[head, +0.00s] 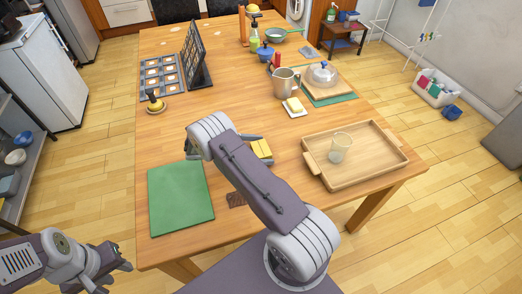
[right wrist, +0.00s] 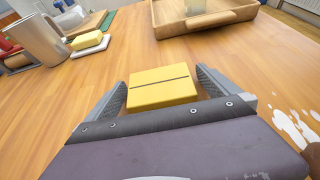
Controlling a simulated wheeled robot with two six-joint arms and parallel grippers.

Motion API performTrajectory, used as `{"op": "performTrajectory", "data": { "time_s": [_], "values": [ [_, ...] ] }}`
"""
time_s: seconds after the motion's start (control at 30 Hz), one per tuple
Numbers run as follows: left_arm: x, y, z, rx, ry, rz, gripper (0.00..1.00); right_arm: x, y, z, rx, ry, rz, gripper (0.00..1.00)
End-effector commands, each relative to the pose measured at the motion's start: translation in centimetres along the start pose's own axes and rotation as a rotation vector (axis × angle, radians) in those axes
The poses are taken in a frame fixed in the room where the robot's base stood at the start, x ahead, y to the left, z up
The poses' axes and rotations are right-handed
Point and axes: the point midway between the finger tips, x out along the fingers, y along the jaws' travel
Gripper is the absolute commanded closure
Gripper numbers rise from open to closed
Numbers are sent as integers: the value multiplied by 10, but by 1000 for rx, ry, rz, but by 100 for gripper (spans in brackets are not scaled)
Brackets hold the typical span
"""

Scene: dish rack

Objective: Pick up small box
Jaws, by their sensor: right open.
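The small box is yellow with a dark line across its top; it lies on the table between the two fingers of my right gripper (right wrist: 161,82), and the box (right wrist: 163,94) shows a small gap to the fingers in the right wrist view. My right gripper is open. In the head view the box (head: 262,149) is partly hidden by my right arm. My left gripper (head: 112,272) hangs at the lower left, off the table, and how far its fingers are apart is unclear.
A wooden tray (head: 318,178) holding a clear glass (head: 340,148) stands to the right. A green mat (head: 180,198) lies on the left. A metal pitcher (head: 286,83) and a butter dish (head: 295,112) stand beyond the box. A dark rack (head: 196,60) stands at the back left.

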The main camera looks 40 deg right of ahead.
Motion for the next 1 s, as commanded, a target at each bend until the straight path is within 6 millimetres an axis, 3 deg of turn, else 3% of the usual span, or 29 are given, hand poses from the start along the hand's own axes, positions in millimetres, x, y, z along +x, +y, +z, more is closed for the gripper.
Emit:
{"op": "performTrajectory", "data": {
  "time_s": [0.2, 0.4, 0.47, 0.77, 1.0],
  "values": [
    [0, 0, 0, 0, 0, 0, 64, 1, 0, 0, 1, 0, 1, 0],
    [0, 0, 0, 0, 0, 0, 64, 1, 0, 0, 1, 1, 1, 56],
    [0, 0, 0, 0, 0, 0, 64, 1, 0, 0, 1, 0, 1, 67],
    [-1, 0, 0, 0, 0, 0, 64, -1, 1, 5, 2, 1, 1, 67],
    [-6, 0, -1, 0, 0, 0, 64, -16, 1, 41, 4, 2, 2, 67]
  ]
}}
